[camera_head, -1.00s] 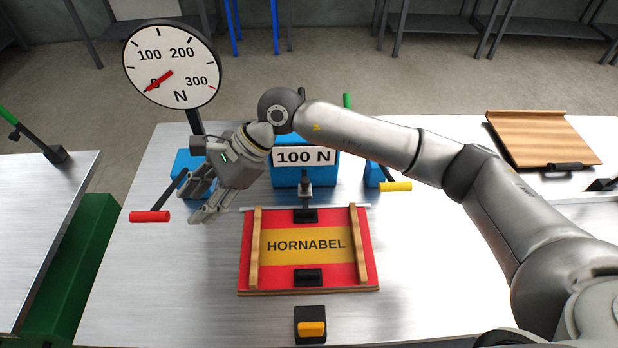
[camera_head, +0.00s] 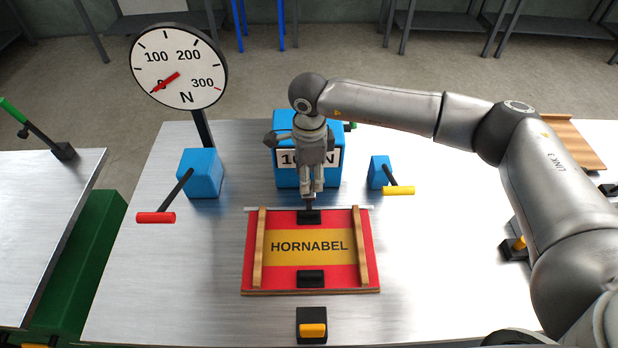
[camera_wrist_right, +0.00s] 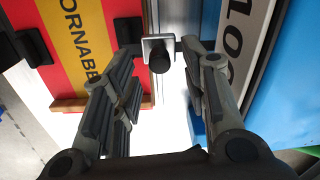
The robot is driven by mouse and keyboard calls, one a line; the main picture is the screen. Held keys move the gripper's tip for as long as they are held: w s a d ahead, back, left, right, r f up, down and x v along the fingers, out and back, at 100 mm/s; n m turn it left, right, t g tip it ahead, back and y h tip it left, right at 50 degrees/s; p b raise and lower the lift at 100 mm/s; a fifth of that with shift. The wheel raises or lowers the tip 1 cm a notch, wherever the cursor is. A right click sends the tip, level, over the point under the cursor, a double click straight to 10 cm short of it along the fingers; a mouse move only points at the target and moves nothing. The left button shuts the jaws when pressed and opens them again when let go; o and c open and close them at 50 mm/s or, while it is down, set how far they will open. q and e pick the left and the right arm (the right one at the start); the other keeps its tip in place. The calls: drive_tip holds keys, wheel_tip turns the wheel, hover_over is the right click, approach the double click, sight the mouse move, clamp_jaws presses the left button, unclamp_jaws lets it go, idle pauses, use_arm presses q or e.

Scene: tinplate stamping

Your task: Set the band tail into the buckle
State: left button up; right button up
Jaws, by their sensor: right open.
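My right gripper (camera_head: 312,190) hangs fingers down in front of the blue box, just behind the red HORNABEL board (camera_head: 252,280). In the right wrist view my gripper (camera_wrist_right: 161,52) is open, its fingers on either side of a small metal bracket (camera_wrist_right: 149,46) with a black round knob (camera_wrist_right: 160,64). The fingers look apart from it. Black blocks sit at the board's back (camera_head: 309,218) and front (camera_head: 310,279) edges. A thin grey strip (camera_head: 352,208) runs along the back edge. I cannot tell which part is the band tail or the buckle. My left gripper is out of view.
The blue box (camera_head: 333,126) has its 100 N sign partly hidden. The dial (camera_head: 180,66) reads near 0. A red-handled lever (camera_head: 156,217) stands left, a yellow-handled one (camera_head: 398,190) right. A yellow switch (camera_head: 312,329) sits in front. The table's left front is clear.

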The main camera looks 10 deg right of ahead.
drive_tip(key=shift+f, duration=1.7)
clamp_jaws()
